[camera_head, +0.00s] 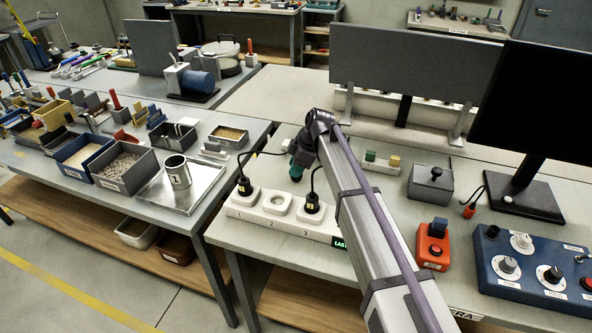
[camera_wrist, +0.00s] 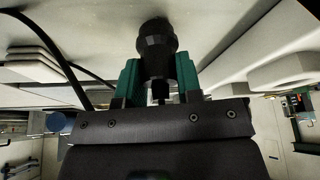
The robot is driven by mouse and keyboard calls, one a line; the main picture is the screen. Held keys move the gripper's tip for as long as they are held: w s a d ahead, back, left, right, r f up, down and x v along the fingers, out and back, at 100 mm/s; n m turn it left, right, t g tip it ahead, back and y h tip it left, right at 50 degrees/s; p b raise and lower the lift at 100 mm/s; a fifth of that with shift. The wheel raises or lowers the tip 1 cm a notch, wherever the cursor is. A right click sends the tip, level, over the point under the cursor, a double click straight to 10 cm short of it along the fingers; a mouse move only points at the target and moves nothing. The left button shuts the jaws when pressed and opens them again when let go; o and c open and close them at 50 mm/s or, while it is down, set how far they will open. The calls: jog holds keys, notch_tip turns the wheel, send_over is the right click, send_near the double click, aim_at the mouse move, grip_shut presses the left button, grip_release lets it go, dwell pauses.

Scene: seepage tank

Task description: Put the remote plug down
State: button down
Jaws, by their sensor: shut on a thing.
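My gripper (camera_wrist: 158,80) has green fingers and is shut on a black rounded plug (camera_wrist: 155,40), seen at the top of the wrist view. In the head view my gripper (camera_head: 297,168) is behind the white power strip (camera_head: 258,216), and the held plug is hard to make out there. A black cable (camera_wrist: 62,62) runs at the left of the wrist view; I cannot tell whether it joins the held plug. The strip has black plugs in socket 1 (camera_head: 244,186) and socket 3 (camera_head: 312,203). Socket 2 (camera_head: 278,204) between them is empty.
A grey box with a knob (camera_head: 431,184), an orange button box (camera_head: 432,246) and a blue control panel (camera_head: 530,268) stand to the right. A red-tipped plug (camera_head: 470,210) lies near the monitor (camera_head: 540,105). A metal tray (camera_head: 207,190) with a numbered cup (camera_head: 178,172) stands left.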

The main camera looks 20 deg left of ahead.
jog(key=shift+f+b, duration=0.3)
jog(key=shift+f, duration=0.05)
jog(key=c, duration=0.8)
grip_release()
jog(key=shift+r, duration=0.15)
jog(key=shift+r+p, duration=0.35)
jog(key=shift+p, duration=0.15)
jog(key=p+v, duration=1)
jog(key=v, duration=0.1)
jog(key=shift+w+d+r+p, duration=0.1)
jog(key=shift+d+r+p, duration=0.1)
jog(key=shift+r+p, duration=0.15)
jog(key=shift+d, duration=0.1)
